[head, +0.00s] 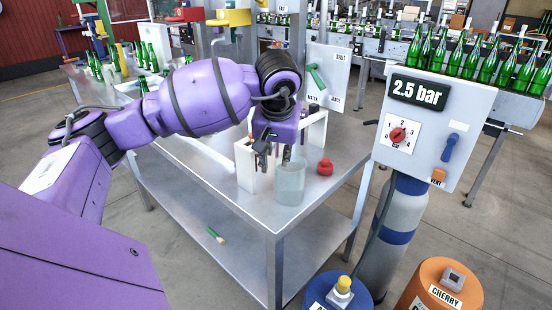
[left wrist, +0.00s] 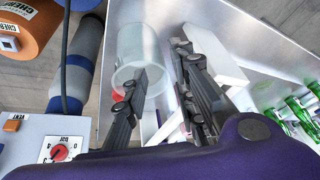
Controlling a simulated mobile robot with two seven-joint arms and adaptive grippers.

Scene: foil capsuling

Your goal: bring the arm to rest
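My left arm comes in from the left in the head view, and its purple wrist hangs over the metal table (head: 210,183). My left gripper (head: 277,152) points down between a white stand (head: 257,178) and a clear beaker (head: 290,185). In the left wrist view its dark fingers (left wrist: 160,62) are apart, with nothing clearly held between them. One finger overlaps the beaker (left wrist: 138,48) in the picture; I cannot tell whether they touch. The other finger is beside the white stand (left wrist: 215,62). My right gripper is in neither view.
A red knob-like item (head: 325,167) sits right of the beaker. A panel with a green lever (head: 316,77) stands behind. A pressure box (head: 420,120) over a grey-blue cylinder is to the right. Green bottles (head: 485,60) line the conveyor. A brush (head: 215,235) lies on the lower shelf.

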